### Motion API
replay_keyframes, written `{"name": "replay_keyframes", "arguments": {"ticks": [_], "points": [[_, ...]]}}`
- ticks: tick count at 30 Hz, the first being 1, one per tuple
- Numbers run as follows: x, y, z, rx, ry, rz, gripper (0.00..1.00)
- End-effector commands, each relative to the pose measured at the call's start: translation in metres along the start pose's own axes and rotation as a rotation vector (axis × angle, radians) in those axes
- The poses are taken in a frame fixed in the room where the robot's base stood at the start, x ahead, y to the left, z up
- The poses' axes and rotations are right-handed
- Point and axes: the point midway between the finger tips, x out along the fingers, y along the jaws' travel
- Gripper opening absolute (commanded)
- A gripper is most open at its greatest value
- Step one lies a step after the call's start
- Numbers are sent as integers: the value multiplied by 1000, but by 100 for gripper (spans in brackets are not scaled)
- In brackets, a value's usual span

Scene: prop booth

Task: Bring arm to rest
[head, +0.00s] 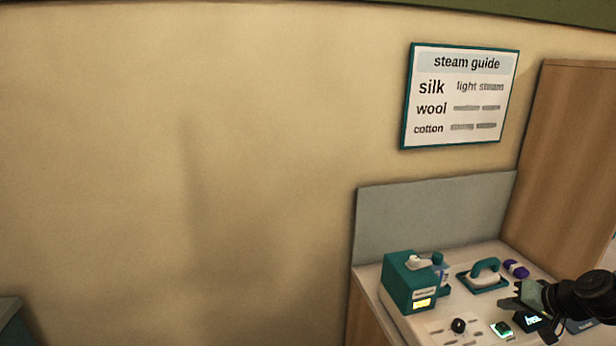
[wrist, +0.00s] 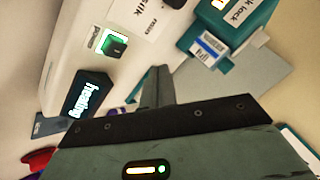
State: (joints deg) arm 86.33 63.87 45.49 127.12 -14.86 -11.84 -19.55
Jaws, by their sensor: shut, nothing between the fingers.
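My gripper (head: 522,297) is at the lower right of the head view, above the right part of the counter. Its fingers are shut with nothing between them. In the wrist view the dark gripper body fills the bottom, and its closed fingers (wrist: 156,88) point up over the pale work surface. The arm reaches in from the right edge of the head view and hides part of the counter behind it.
The counter holds a teal unit (head: 400,290), an iron (head: 485,274), a purple roll (head: 516,268), a black knob (head: 458,325) and a green-lit switch (head: 502,328). A dark display (wrist: 90,92) reads "heating". A wooden panel (head: 565,150) stands right. Wall space left is clear.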

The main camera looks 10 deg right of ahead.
Motion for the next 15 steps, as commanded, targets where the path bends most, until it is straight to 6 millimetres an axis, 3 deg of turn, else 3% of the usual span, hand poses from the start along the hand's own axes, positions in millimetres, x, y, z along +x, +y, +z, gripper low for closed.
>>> {"name": "replay_keyframes", "arguments": {"ticks": [7,15], "points": [[17,-97,44,-235,-274,-14,0],[2,-192,105,-492,-522,23,0]]}}
